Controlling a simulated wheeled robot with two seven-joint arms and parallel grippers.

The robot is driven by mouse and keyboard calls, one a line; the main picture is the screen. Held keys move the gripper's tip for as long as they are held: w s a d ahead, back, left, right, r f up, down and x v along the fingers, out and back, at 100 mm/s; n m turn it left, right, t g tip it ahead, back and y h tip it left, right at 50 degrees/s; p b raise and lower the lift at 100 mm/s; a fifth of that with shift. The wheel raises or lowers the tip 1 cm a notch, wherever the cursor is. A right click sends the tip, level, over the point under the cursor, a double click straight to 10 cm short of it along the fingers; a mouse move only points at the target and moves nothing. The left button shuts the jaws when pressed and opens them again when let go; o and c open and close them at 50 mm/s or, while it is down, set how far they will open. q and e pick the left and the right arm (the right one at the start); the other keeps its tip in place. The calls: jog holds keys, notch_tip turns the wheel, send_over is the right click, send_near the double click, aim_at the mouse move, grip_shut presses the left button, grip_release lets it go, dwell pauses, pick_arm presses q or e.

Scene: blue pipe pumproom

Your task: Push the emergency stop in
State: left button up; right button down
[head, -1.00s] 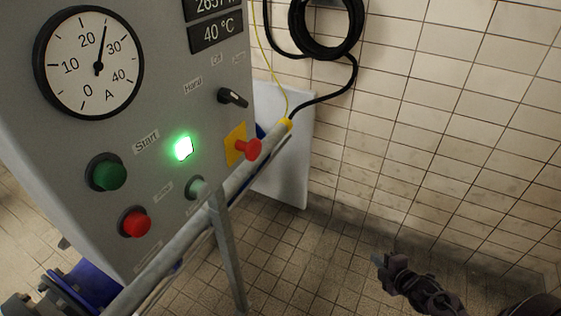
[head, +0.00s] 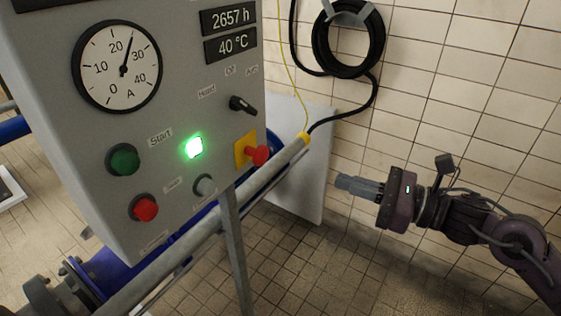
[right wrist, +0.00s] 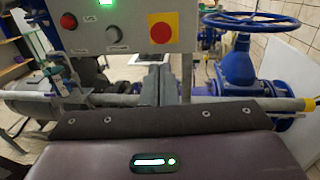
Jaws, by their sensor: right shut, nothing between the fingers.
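The emergency stop is a red mushroom button (head: 257,155) on a yellow plate (head: 244,149), on the right part of the grey control panel in the head view. It stands out from its plate. In the right wrist view the red button (right wrist: 161,32) shows nearly face-on, above the fingers. My right gripper (head: 341,182) is shut and empty, to the right of the button and apart from it, with its fingers pointing left toward the panel. In the right wrist view its closed fingertips (right wrist: 156,70) lie below the button. My left gripper is not in view.
A grey pipe rail (head: 205,232) on a post runs diagonally below and in front of the panel's lower edge. The panel also has a green button (head: 124,160), a lower red button (head: 144,208) and a black switch (head: 241,104). A blue handwheel (right wrist: 251,20) stands right of the panel.

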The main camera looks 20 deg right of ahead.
jog(key=p, duration=0.5)
send_near(265, 157)
jog(key=x, duration=0.5)
jog(key=shift+w+a+r, duration=0.25)
jog(key=shift+w+a+f, duration=0.15)
jog(key=shift+w+a, duration=0.25)
jog(key=shift+a, duration=0.05)
jog(key=shift+f, duration=0.1)
